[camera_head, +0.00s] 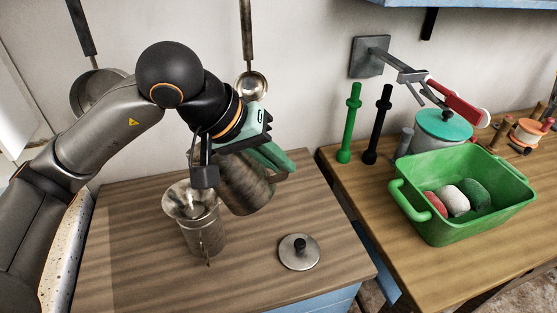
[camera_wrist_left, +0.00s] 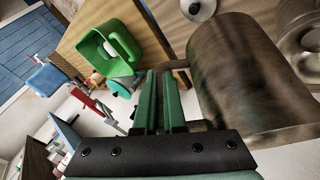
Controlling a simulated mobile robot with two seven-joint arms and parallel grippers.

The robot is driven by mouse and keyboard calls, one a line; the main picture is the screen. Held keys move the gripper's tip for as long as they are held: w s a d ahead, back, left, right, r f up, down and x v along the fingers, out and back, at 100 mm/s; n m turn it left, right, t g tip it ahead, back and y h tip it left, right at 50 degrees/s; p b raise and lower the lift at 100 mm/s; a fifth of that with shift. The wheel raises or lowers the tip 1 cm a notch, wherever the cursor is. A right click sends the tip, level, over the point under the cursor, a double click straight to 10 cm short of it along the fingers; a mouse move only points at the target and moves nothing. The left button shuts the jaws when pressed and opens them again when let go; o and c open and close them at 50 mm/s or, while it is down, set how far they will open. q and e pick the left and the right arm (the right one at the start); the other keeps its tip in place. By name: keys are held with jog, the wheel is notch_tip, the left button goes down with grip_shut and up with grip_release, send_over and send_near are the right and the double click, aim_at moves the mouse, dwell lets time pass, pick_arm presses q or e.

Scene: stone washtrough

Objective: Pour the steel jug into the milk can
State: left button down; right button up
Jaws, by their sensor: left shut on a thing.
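My left gripper (camera_head: 274,160) is shut on the handle side of the steel jug (camera_head: 245,186). The jug is held in the air above the wooden counter, tilted with its mouth end to the left, towards the milk can. The milk can (camera_head: 205,232) stands upright on the counter, its flared mouth open below and left of the jug. A pale patch shows inside that mouth; I cannot tell whether it is liquid or shine. In the left wrist view the jug (camera_wrist_left: 245,75) fills the right side beside the green fingers (camera_wrist_left: 160,98), with the can (camera_wrist_left: 308,42) behind it. My right gripper is out of view.
A round steel lid (camera_head: 299,254) lies right of the can. A second counter at right holds a green basin (camera_head: 470,226) with several rounded items, a teal-lidded pot (camera_head: 441,133) and upright green and black rods. Ladles hang on the wall behind my left arm.

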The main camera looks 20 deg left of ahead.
pick_arm(q)
jog(key=shift+r, duration=0.1)
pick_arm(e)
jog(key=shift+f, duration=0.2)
pick_arm(q)
jog(key=shift+a+r+h+b, duration=0.2)
jog(key=shift+h+b, duration=0.2)
jog(key=shift+b, duration=0.25)
jog(key=shift+r, duration=0.15)
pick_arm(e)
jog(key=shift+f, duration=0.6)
pick_arm(q)
jog(key=shift+r, duration=0.1)
jog(key=shift+b, duration=0.3)
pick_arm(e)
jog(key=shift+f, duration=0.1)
pick_arm(q)
jog(key=shift+a+h+b, duration=0.15)
jog(key=shift+h+b, duration=0.25)
jog(key=shift+b, duration=0.15)
jog(key=shift+a+r+h, duration=0.1)
jog(key=shift+r+h, duration=0.2)
jog(key=shift+r, duration=0.05)
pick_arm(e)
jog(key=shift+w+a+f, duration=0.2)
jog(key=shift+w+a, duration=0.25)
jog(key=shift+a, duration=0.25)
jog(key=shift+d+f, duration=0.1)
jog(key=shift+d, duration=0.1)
